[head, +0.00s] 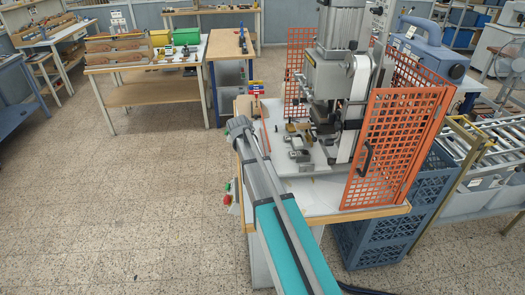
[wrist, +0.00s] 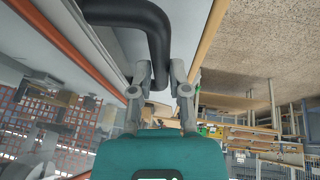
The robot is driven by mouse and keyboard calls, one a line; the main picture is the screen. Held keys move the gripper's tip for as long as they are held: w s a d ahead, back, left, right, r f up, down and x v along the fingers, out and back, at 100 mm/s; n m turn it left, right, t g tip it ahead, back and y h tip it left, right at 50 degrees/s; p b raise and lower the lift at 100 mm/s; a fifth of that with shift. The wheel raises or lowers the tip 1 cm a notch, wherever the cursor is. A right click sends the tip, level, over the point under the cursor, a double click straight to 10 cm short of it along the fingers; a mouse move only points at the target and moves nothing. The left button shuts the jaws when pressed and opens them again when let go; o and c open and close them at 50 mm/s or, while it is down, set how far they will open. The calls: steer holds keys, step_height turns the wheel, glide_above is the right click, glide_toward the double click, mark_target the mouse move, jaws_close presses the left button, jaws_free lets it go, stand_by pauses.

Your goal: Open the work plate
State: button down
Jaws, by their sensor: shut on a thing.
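My gripper (wrist: 160,72) shows in the wrist view with its two grey fingers on either side of a thick black bent bar (wrist: 157,35), which looks like a handle. The fingers are shut on the bar's end. The stamping press (head: 327,72) stands upright on the white bench top (head: 325,190). Small metal fixtures (head: 298,154) lie below its head. I cannot tell which part is the work plate.
Orange mesh guards (head: 398,140) flank the press; the right one has a black handle (head: 366,158). A blue crate (head: 380,235) and a roller conveyor (head: 492,140) stand at the right. The tiled floor (head: 120,210) at the left is clear. Workbenches (head: 140,95) stand behind.

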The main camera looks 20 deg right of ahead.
steer(key=w+a, duration=0.2)
steer(key=a, duration=0.7)
steer(key=shift+w, duration=0.3)
steer(key=c, duration=0.6)
jaws_free()
steer(key=shift+r, duration=0.15)
